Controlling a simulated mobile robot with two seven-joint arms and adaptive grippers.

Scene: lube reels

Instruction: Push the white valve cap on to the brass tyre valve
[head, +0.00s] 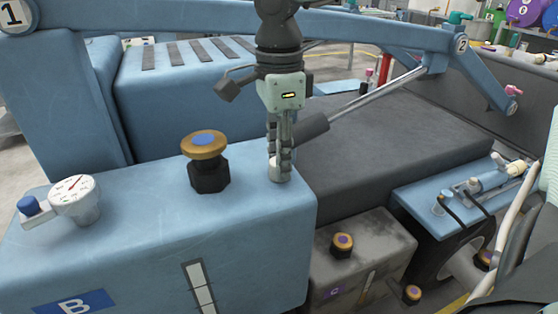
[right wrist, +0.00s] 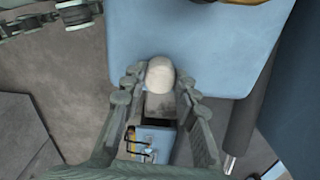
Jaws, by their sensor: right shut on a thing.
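My right gripper (head: 280,165) points down at the right end of the blue box top. It also shows in the right wrist view (right wrist: 160,88), its fingers shut on the pale, round-topped white valve cap (right wrist: 161,75). In the head view a small pale cylinder (head: 278,175) shows between and below the fingertips, close to the blue surface. I cannot make out the brass tyre valve; the fingers and cap may hide it. I cannot tell whether the cap touches a valve. My left gripper is not in view.
On the blue box (head: 130,250) stand a brass-rimmed knob (head: 204,145) on a black base and a white dial gauge (head: 74,197). A blue linkage arm (head: 370,28) and a rod (head: 375,88) cross behind my gripper. A dark flat cover (head: 400,140) lies right.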

